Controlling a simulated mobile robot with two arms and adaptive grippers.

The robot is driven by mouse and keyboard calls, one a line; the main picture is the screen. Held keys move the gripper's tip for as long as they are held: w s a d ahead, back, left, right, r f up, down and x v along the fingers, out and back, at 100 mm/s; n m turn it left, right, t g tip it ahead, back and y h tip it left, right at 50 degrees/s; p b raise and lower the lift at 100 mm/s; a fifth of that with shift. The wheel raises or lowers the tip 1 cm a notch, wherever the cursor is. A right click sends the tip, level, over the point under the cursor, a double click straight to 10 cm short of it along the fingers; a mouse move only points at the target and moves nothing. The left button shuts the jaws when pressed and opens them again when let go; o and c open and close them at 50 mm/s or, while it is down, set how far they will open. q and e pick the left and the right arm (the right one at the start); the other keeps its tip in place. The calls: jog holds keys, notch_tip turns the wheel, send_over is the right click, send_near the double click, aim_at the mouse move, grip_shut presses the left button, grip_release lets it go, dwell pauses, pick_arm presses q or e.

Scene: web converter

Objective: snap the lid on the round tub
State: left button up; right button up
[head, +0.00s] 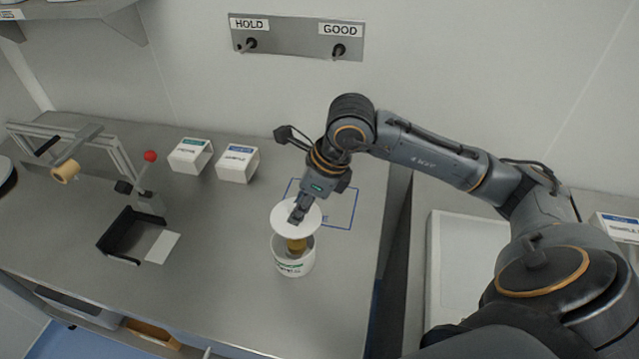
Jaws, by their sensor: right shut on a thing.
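The round tub (292,267) is white with a green label and stands upright near the front right of the steel counter. Something yellow-brown (297,245) shows inside it. The white round lid (283,216) is above the tub, apart from it and a little tilted, covering part of its opening. My right gripper (298,214) is shut on the lid from above. The finger contact is small and partly hidden. My left gripper is not in view.
A blue outlined square (346,212) lies behind the tub. Two small white boxes (191,155) (238,163) stand at the back. A red-knobbed lever fixture (150,157) is at left. A pale tray (465,262) lies right of the counter's edge.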

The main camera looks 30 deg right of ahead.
jog(key=shift+s+a, duration=0.1)
jog(key=shift+a, duration=0.1)
jog(key=shift+w+a+f+n+b, duration=0.15)
jog(key=shift+a+f+b, duration=0.2)
jog(key=shift+f, duration=0.15)
jog(key=shift+w+a+f+n+b, duration=0.1)
jog(key=shift+a+f+n+b, duration=0.1)
jog(key=shift+a+f, duration=0.2)
jog(key=f+b, duration=0.2)
jog(key=f, duration=0.1)
jog(key=shift+d+f, duration=0.3)
jog(key=shift+d, duration=0.05)
jog(key=shift+f+b, duration=0.3)
jog(key=shift+b, duration=0.2)
jog(key=shift+f, duration=0.15)
pick_arm(q)
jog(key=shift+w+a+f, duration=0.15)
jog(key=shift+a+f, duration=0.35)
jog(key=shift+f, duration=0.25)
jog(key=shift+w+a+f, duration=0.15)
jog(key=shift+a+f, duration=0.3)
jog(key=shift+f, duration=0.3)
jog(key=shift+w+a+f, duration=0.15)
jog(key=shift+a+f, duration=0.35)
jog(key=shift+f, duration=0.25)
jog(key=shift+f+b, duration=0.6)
jog(key=shift+b, duration=0.2)
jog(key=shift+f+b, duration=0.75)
pick_arm(e)
jog(key=shift+f, duration=0.2)
